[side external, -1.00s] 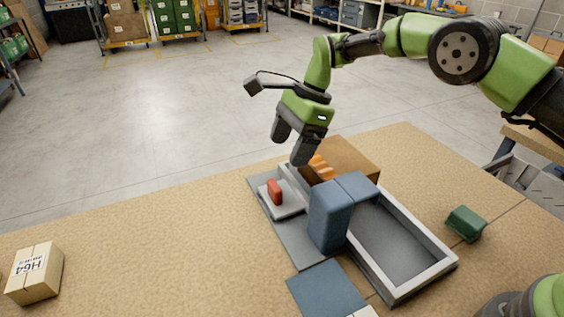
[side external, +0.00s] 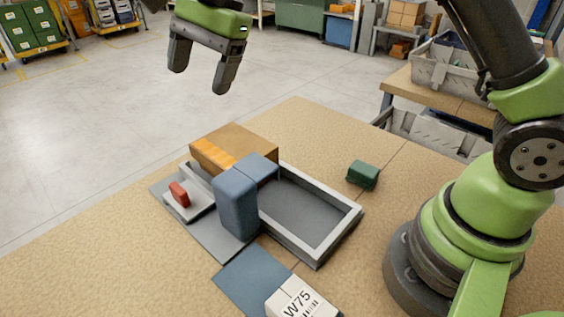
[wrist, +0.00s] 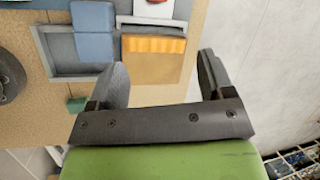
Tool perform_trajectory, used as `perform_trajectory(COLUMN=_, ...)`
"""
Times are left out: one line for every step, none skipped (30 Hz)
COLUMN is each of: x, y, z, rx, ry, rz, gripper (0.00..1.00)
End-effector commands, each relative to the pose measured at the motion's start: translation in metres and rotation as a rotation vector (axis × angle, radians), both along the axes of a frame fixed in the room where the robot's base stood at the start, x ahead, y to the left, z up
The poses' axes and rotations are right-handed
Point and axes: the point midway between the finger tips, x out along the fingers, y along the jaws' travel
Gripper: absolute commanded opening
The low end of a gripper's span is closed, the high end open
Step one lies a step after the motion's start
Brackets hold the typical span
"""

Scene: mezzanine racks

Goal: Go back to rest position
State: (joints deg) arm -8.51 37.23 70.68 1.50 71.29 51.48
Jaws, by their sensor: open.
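My gripper (side external: 197,77) is open and empty, high above the far side of the table in the side view. Its two dark fingers point down with a wide gap between them. In the wrist view my gripper (wrist: 160,85) also shows spread fingers with nothing held. Below it a grey tray (side external: 335,235) sits on the table, with an orange-brown box (side external: 255,142) at its far end. Two blue blocks, one tall (side external: 237,205) and one lower (side external: 257,170), stand at the tray's left side.
A red block (side external: 179,194) lies on a small light tray (side external: 200,205). A green block (side external: 363,174) lies right of the grey tray. A white box marked W75 (side external: 300,298) and a blue flat panel (side external: 250,278) are at the front. Air around my gripper is clear.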

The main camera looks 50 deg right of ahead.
Motion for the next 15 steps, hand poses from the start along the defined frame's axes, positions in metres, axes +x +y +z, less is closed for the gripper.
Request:
perform_trajectory(x=-0.013, y=-0.008, z=0.021, rx=-0.016, ry=-0.052, rz=0.041, gripper=0.74)
perform_trajectory(x=-0.021, y=-0.012, z=0.03, rx=-0.029, ry=-0.082, rz=0.069, gripper=0.74)
perform_trajectory(x=-0.032, y=-0.018, z=0.041, rx=-0.046, ry=-0.118, rz=0.106, gripper=0.74)
perform_trajectory(x=-0.041, y=-0.022, z=0.049, rx=-0.059, ry=-0.148, rz=0.133, gripper=0.74)
perform_trajectory(x=-0.05, y=-0.027, z=0.057, rx=-0.073, ry=-0.175, rz=0.161, gripper=0.74)
perform_trajectory(x=-0.063, y=-0.032, z=0.066, rx=-0.094, ry=-0.212, rz=0.197, gripper=0.74)
perform_trajectory(x=-0.073, y=-0.036, z=0.071, rx=-0.109, ry=-0.238, rz=0.224, gripper=0.74)
perform_trajectory(x=-0.083, y=-0.04, z=0.076, rx=-0.126, ry=-0.264, rz=0.251, gripper=0.74)
perform_trajectory(x=-0.097, y=-0.045, z=0.082, rx=-0.149, ry=-0.3, rz=0.287, gripper=0.74)
perform_trajectory(x=-0.107, y=-0.048, z=0.086, rx=-0.168, ry=-0.326, rz=0.314, gripper=0.74)
perform_trajectory(x=-0.118, y=-0.052, z=0.089, rx=-0.186, ry=-0.351, rz=0.342, gripper=0.74)
perform_trajectory(x=-0.132, y=-0.056, z=0.092, rx=-0.211, ry=-0.384, rz=0.377, gripper=0.74)
perform_trajectory(x=-0.143, y=-0.059, z=0.094, rx=-0.232, ry=-0.409, rz=0.404, gripper=0.74)
perform_trajectory(x=-0.154, y=-0.062, z=0.094, rx=-0.253, ry=-0.432, rz=0.431, gripper=0.74)
perform_trajectory(x=-0.168, y=-0.066, z=0.094, rx=-0.282, ry=-0.464, rz=0.467, gripper=0.74)
